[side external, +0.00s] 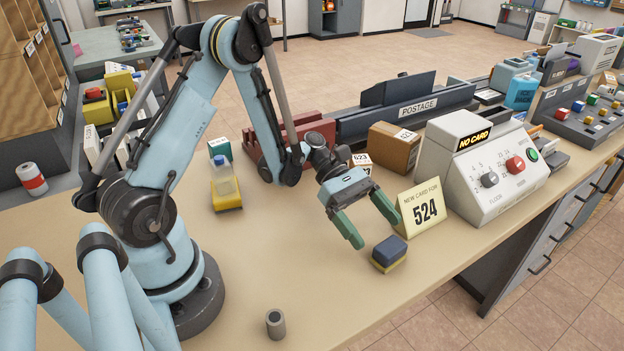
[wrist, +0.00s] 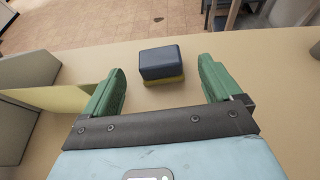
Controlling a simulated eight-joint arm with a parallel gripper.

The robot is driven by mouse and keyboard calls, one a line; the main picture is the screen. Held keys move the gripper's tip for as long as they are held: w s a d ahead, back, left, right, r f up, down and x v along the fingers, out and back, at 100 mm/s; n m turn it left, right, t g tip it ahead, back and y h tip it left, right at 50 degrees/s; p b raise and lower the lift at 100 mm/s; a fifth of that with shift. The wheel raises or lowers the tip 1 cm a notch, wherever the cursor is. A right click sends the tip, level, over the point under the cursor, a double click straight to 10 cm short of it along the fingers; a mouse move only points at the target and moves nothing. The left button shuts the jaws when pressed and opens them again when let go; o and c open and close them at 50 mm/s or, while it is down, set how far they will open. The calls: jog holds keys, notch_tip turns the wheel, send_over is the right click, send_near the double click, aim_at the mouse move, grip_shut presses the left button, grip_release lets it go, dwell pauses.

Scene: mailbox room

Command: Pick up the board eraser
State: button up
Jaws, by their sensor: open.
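The board eraser (side external: 389,252) is a small block with a dark blue top and a yellow underside. It lies on the tan counter near its front edge. My gripper (side external: 378,228) is open and empty, with green fingers spread apart, above and just behind the eraser. In the wrist view the eraser (wrist: 161,64) shows beyond the fingertips, roughly centred between the two fingers of my gripper (wrist: 162,80). The fingers do not appear to touch it.
A yellow card reading 524 (side external: 423,208) stands close beside my gripper. Behind it is a grey NO CARD machine (side external: 474,165) with knobs. A small grey cylinder (side external: 275,323) stands at the front. The counter (side external: 310,270) left of the eraser is clear.

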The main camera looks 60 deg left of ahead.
aim_at(389, 253)
jog(key=shift+x, duration=1.25)
jog(key=shift+w, duration=0.15)
jog(key=c, duration=1.1)
jog(key=shift+r, duration=0.1)
jog(key=shift+c, duration=0.3)
